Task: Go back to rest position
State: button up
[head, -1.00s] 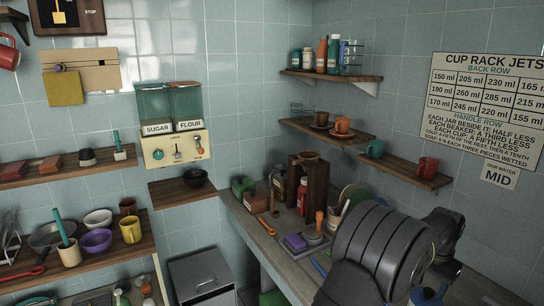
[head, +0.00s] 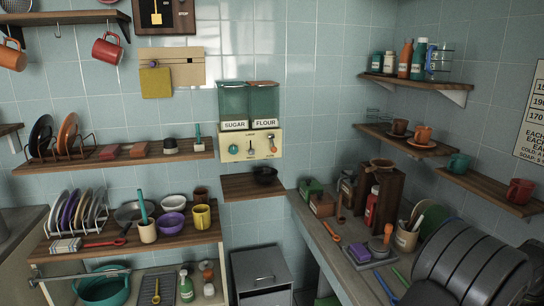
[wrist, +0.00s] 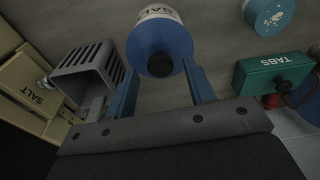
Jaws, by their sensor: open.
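My gripper (wrist: 162,72) shows in the wrist view as two blue fingers spread apart. A blue and white canister with a partly readable label (wrist: 160,42) lies ahead of the fingertips, around the gap between them. I cannot tell its exact distance, and nothing shows clamped. In the head view my grey ribbed arm fills the lower right corner; the gripper itself is not visible there.
Wrist view: a grey slotted holder (wrist: 88,68), tan boxes (wrist: 25,90), a green TABS box (wrist: 273,72) and a teal round item (wrist: 268,14) surround the gripper.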

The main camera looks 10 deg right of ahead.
notch_tip(320, 180, up, 10)
jog(key=a, duration=0.1)
jog(key=f, duration=0.8)
jog(key=d+f, duration=0.1)
jog(key=f, duration=0.3)
jog(key=shift+f, duration=0.25)
notch_tip(320, 180, up, 5)
jog(key=shift+d+f, duration=0.1)
jog(key=shift+f, duration=0.05)
jog(key=s+a+r, duration=0.4)
jog(key=s+r, duration=0.3)
jog(key=s, duration=0.4)
jog(key=shift+m, duration=0.3)
jog(key=a+f, duration=0.2)
jog(key=f, duration=0.4)
jog(key=s+a+f, duration=0.1)
jog(key=a+f, duration=0.1)
jog(key=f, duration=0.5)
jog(key=s+a+f, duration=0.1)
jog(key=a+f, duration=0.1)
jog(key=f, duration=0.5)
jog(key=shift+s+f, duration=0.2)
